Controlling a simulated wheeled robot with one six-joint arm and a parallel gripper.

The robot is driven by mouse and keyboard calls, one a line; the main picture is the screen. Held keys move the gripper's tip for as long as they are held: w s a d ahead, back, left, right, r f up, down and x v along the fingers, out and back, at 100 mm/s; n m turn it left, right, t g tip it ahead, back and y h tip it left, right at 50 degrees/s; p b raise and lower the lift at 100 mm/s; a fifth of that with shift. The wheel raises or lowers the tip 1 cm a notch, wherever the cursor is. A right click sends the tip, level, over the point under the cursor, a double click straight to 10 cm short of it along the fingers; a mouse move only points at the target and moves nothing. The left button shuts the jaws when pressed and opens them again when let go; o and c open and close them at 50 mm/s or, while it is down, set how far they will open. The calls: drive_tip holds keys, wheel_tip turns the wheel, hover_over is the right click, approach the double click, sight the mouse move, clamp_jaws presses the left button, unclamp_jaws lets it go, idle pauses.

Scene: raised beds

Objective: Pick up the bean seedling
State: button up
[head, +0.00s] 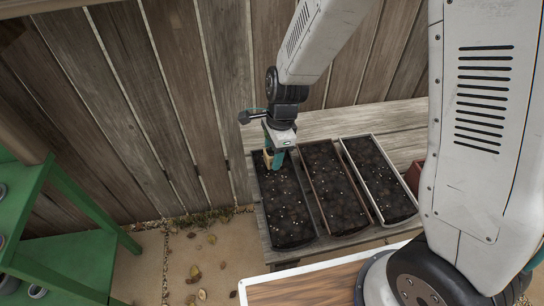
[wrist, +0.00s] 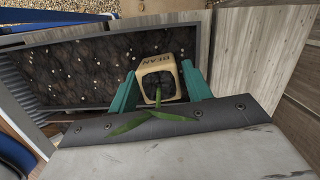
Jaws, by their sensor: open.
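The bean seedling (wrist: 152,114) has long green leaves and grows from a small beige pot (wrist: 165,68) marked BEAN. In the wrist view the pot sits between the two teal fingers of my gripper (wrist: 159,88), which is open. I cannot tell whether either finger touches the pot. In the head view my gripper (head: 276,154) points down at the far end of the left planter trough (head: 302,242). A bit of the beige pot (head: 267,159) shows there beside the fingers; most of it is hidden.
Two more soil-filled troughs, a brown one (head: 370,219) and a pale one (head: 408,208), stand to the right on the wooden bench (head: 330,124). A plank fence (head: 180,100) rises behind. A green shelf (head: 80,205) stands at left. A wood-topped surface (head: 300,287) lies in front.

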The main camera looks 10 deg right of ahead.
drive_tip(key=shift+f, duration=0.3)
drive_tip(key=c, duration=0.8)
drive_tip(key=shift+o, duration=0.2)
drive_tip(key=shift+r, duration=0.15)
